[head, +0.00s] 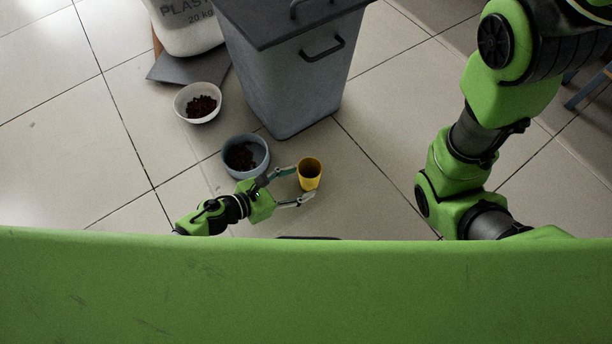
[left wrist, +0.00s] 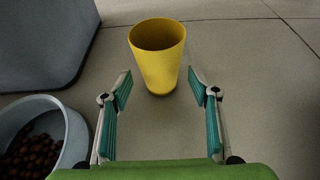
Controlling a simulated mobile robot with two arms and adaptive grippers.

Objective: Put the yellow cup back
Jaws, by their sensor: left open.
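The yellow cup (head: 310,175) stands upright on the tiled floor, just in front of the grey bin. It looks empty. My left gripper (head: 292,187) is open, with its fingers pointing at the cup from the left. In the left wrist view the cup (left wrist: 158,58) stands ahead of and between the two open fingertips (left wrist: 160,88), and nothing is held. I cannot tell in the head view whether a finger touches the cup. My right arm shows at the right of the head view, but its gripper is out of sight.
A blue-grey bowl (head: 264,168) of brown pellets stands close to the left gripper; it also shows in the left wrist view (left wrist: 72,130). A white bowl (head: 181,105) of pellets, a lidded grey bin (head: 300,85) and a white sack (head: 188,28) stand beyond. Floor right of the cup is clear.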

